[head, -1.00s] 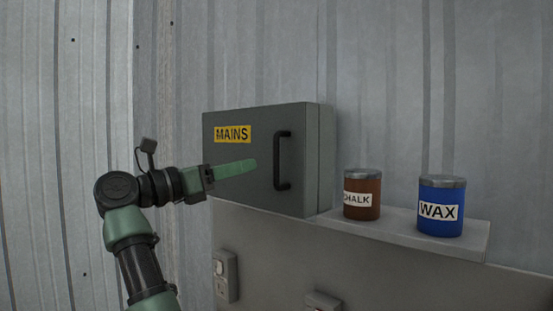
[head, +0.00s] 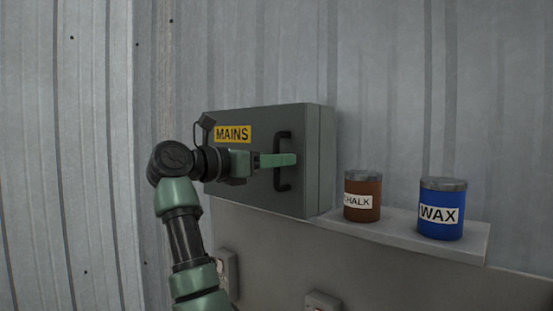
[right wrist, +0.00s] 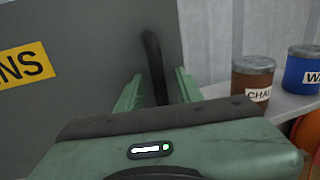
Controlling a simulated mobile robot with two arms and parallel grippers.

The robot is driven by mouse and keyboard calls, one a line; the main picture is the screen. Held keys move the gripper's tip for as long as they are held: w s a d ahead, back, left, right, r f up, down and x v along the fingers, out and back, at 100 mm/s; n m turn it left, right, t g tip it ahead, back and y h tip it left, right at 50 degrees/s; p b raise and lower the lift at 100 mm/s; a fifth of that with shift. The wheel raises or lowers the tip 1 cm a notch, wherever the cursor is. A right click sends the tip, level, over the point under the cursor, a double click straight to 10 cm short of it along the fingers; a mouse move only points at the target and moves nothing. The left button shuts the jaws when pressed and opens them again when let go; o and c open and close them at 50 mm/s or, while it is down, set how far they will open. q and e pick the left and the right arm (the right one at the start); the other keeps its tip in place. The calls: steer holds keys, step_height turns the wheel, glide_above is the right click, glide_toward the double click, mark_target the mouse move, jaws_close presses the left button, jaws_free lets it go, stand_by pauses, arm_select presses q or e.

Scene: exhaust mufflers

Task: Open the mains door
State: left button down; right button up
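The grey mains box (head: 235,165) is on the wall with a yellow MAINS label (head: 233,134), and its door looks shut. A black vertical bar handle (head: 283,138) is near the right edge of the door. My right gripper (head: 293,159) is at the middle of the handle, its green fingers pointing right across it in the head view. In the right wrist view the fingers are spread and the handle (right wrist: 154,62) stands between them, with gaps at both sides. The handle's lower part is hidden behind my gripper body there. My left gripper is not in view.
A ledge (head: 472,248) right of the box carries a brown CHALK tin (head: 362,187) and a blue WAX tin (head: 442,226). Switch boxes (head: 322,301) are on the lower wall. The space in front of the door's right side is free.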

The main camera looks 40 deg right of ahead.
jaws_close()
stand_by(1.4)
